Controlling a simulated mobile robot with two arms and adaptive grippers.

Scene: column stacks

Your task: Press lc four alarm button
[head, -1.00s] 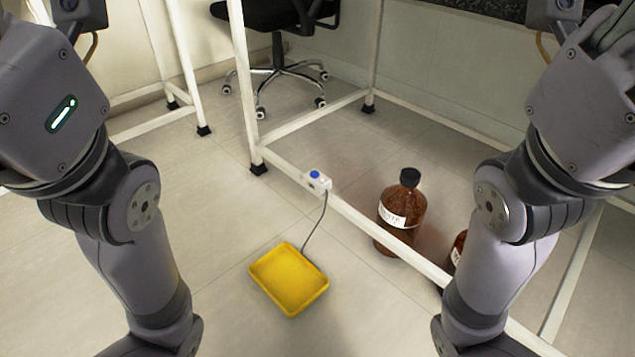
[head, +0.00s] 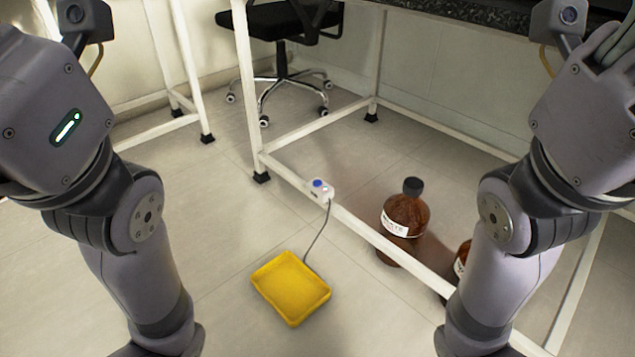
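A small white box (head: 320,190) with a round blue button (head: 318,183) on top sits on the white lower rail of the bench frame, near the middle of the head view. Its markings are too small to read, so I cannot tell whether it is the lc four alarm. A dark cable (head: 318,238) runs from it down to a yellow tray-like piece (head: 291,287) on the floor. My two arms frame the view at left and right, well apart from the box. Both grippers are out of the picture, and nothing touches the button.
A brown bottle (head: 406,214) with a black cap stands on the floor behind the rail (head: 372,236). Another brown bottle (head: 461,262) is partly hidden by my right arm. A black office chair (head: 283,30) stands at the back. The floor left of the tray is clear.

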